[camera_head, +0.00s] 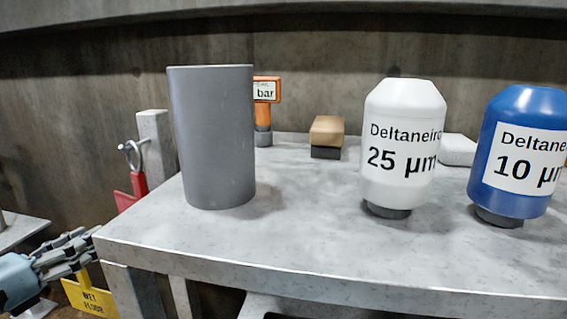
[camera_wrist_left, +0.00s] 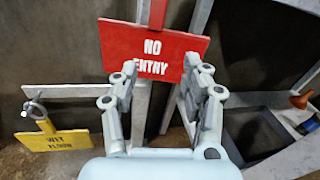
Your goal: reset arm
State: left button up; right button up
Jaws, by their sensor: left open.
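My left gripper (camera_head: 75,250) is at the lower left of the head view, left of the table and below its top. It also shows in the left wrist view (camera_wrist_left: 160,85), with its two fingers apart and nothing between them. Behind the fingers, a red NO ENTRY sign (camera_wrist_left: 152,50) hangs in the background. My right gripper does not show in either view.
The grey table (camera_head: 300,235) bears a grey cylinder (camera_head: 213,140), a white bottle (camera_head: 402,145), a blue bottle (camera_head: 518,150), a brush-like block (camera_head: 326,135) and an orange gauge (camera_head: 265,100). A yellow WET FLOOR sign (camera_head: 88,297) is close beside my left gripper.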

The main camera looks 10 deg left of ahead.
pick_arm(q)
jog(key=s+d+f+n+g+y, duration=0.2)
jog(key=s+d+f+n+g, duration=0.15)
jog(key=s+f+n, duration=0.55)
jog(key=s+d+f+n+g+y, duration=0.1)
jog(key=s+d+f+n+g, duration=0.2)
jog(key=s+f+n+g, duration=0.5)
jog(key=s+d+f+n+g+y, duration=0.1)
jog(key=s+d+f+n+y, duration=0.15)
jog(key=s+f+n, duration=0.7)
jog(key=s+f+n+g+p, duration=0.1)
jog(key=s+f+n+p, duration=0.1)
jog(key=s+p, duration=0.3)
jog(key=s+f+n+g+p, duration=0.1)
jog(key=s+f+n+p, duration=0.1)
jog(key=s+n+p, duration=0.3)
jog(key=s+a+f+n+g+p, duration=0.1)
jog(key=s+f+n+g+p, duration=0.1)
jog(key=s, duration=0.8)
jog(key=f+n+p, duration=0.1)
jog(key=n+p, duration=0.1)
jog(key=p, duration=0.1)
jog(key=shift+s+p, duration=0.35)
jog(key=shift+s, duration=0.05)
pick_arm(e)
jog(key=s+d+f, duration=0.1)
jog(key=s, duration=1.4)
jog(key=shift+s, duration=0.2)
